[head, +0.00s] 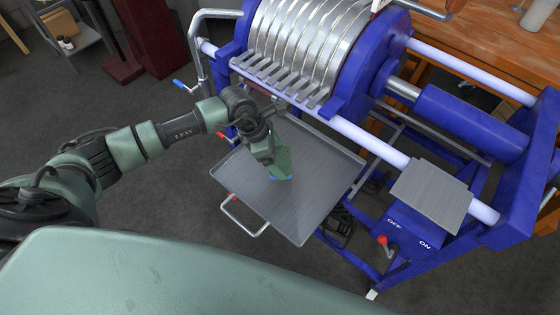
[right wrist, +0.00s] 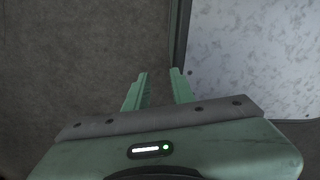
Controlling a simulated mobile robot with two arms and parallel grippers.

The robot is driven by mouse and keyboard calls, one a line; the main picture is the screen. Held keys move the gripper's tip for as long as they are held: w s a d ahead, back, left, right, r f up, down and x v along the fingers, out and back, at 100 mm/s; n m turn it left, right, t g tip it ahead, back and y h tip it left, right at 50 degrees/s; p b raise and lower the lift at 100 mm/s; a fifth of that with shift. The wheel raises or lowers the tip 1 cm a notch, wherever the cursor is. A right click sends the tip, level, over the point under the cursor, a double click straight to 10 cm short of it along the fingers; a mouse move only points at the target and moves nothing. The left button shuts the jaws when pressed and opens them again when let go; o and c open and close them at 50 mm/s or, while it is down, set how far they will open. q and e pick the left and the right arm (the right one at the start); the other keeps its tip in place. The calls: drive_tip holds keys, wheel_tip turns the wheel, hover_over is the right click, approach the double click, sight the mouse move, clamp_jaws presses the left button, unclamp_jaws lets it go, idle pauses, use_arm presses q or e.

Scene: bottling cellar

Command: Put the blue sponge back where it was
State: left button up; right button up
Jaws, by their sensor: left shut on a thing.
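My left gripper (head: 281,174) is over the grey metal tray (head: 310,200) below the filter press in the head view. It points down and is shut on the blue sponge (head: 284,179). Only a thin blue edge of the sponge shows below the green fingers; the rest is hidden. I cannot tell whether the sponge touches the tray or hangs just above it. My right gripper (right wrist: 159,78) shows in the right wrist view, open, with nothing between its fingers.
The blue filter press (head: 470,125) with ribbed metal plates (head: 310,40) stands behind and right of the tray. A loose grey plate (head: 432,192) lies across its rail. A wire handle (head: 243,219) juts from the tray's front. A wooden bench (head: 490,45) is at the back right.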

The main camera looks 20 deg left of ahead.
drive_tip(key=shift+w+a, duration=0.1)
drive_tip(key=shift+a, duration=0.6)
